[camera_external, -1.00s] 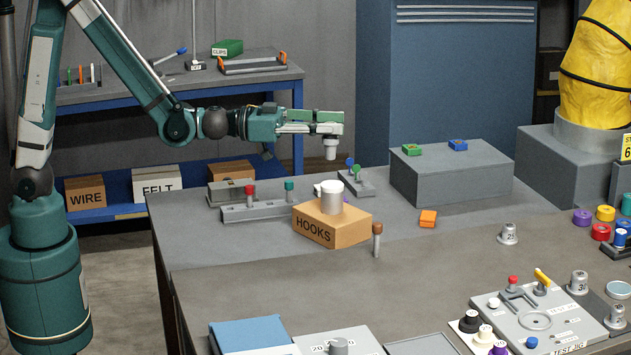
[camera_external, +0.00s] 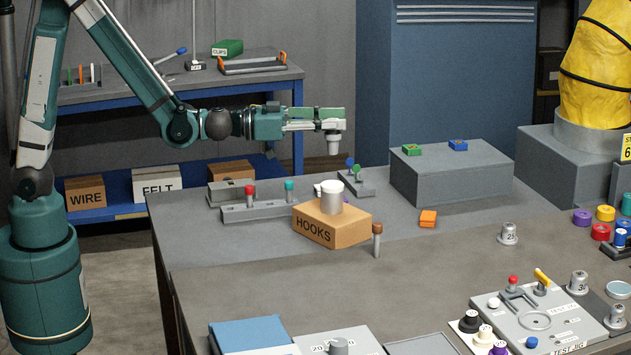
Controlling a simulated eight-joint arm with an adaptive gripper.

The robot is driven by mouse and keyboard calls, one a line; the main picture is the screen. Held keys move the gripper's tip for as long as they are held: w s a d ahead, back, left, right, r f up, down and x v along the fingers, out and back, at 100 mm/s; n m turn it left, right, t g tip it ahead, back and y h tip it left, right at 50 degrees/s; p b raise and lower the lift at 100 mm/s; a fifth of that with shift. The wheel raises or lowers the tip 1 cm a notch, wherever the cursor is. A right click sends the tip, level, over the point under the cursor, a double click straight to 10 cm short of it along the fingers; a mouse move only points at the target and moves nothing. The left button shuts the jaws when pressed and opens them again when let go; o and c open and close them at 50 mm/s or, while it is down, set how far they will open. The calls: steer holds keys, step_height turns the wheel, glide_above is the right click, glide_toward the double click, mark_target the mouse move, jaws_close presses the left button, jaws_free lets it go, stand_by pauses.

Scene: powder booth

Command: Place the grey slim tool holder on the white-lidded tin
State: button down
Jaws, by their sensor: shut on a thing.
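My gripper (camera_external: 330,122) is at the upper middle, level and pointing right. It is shut on a small pale grey piece, taken as the grey slim tool holder (camera_external: 333,145), which hangs below the fingertips. The piece is wider at its top and narrower below. A pale cylinder with a white top, taken as the white-lidded tin (camera_external: 332,200), stands upright on the cardboard HOOKS box (camera_external: 344,227). In the picture, the held piece is above this tin with a clear gap between them. I cannot tell their difference in depth.
Grey racks with coloured knobs (camera_external: 265,209) lie left of the box. A brown-topped peg (camera_external: 377,240) stands at its right. A grey block (camera_external: 450,181) is behind right, with an orange piece (camera_external: 428,218) before it. The table's middle is largely clear.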

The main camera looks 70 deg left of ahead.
mark_target(334, 153)
steer(key=shift+f+b, duration=0.45)
steer(key=shift+f, duration=1.55)
steer(key=shift+f, duration=0.15)
steer(key=shift+f+b, duration=0.55)
steer(key=shift+f, duration=1.4)
steer(key=shift+f, duration=0.15)
steer(key=c, duration=2.2)
jaws_free()
steer(key=shift+o, duration=0.2)
steer(key=p+v, duration=0.1)
steer(key=v, duration=1.1)
